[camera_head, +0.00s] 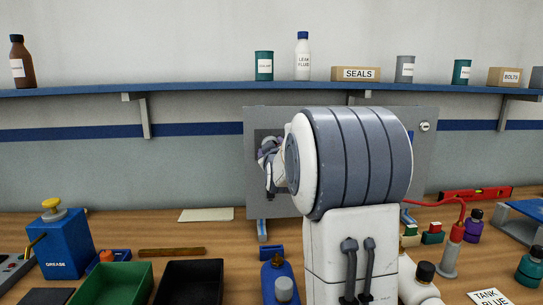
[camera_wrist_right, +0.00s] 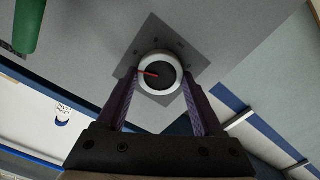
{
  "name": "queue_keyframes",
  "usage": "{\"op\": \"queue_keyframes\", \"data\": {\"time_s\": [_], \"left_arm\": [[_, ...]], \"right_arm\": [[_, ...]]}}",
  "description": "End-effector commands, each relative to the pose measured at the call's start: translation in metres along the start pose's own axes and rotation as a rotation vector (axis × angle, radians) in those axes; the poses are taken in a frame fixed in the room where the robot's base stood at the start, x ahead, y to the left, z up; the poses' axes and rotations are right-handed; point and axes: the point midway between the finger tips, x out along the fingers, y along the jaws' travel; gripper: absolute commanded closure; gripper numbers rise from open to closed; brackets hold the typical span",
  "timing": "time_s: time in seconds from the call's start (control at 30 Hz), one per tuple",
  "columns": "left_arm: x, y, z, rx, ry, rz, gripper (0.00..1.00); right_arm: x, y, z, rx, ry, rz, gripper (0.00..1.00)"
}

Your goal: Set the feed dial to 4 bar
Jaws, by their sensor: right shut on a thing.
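The feed dial (camera_wrist_right: 162,74) shows in the right wrist view as a round knob with a white ring, a dark face and a red pointer. The pointer points left in that view. Small marks around it on the dark grey plate (camera_wrist_right: 183,48) are too small to read. My right gripper (camera_wrist_right: 161,80) has its two fingers on either side of the dial and is shut on it. In the head view my right gripper (camera_head: 268,162) is at the left part of the grey panel (camera_head: 425,165), where my arm hides the dial and much of the panel. My left gripper is out of view.
The panel stands at the back of a wooden bench (camera_head: 120,232). A blue grease box (camera_head: 65,245), a green bin (camera_head: 115,284) and a black bin (camera_head: 190,281) stand at left. Bottles and a red level (camera_head: 474,194) are at right. A blue shelf (camera_head: 200,89) runs above.

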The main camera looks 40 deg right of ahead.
Motion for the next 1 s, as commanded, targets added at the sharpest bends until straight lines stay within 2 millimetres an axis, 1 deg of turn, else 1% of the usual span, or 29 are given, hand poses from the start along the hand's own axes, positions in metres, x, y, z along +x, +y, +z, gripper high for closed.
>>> {"op": "queue_keyframes", "data": {"time_s": [0.03,0.1,0.3,0.5,0.73,1.0], "left_arm": [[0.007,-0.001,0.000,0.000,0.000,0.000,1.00],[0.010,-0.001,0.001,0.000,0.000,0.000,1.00],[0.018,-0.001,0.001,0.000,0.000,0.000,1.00],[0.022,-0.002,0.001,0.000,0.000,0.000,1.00],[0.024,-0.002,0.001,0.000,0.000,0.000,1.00],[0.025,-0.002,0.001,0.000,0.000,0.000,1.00]], "right_arm": [[0.000,-0.002,0.002,-0.042,0.001,0.001,0.87],[0.000,-0.002,0.002,-0.102,0.002,0.001,0.87],[0.000,-0.002,0.001,-0.251,0.001,0.001,0.87],[0.000,-0.002,0.001,-0.354,0.001,0.000,0.87],[0.000,-0.002,0.000,-0.415,0.001,0.000,0.87],[0.000,-0.002,0.000,-0.428,0.001,-0.001,0.87]]}}
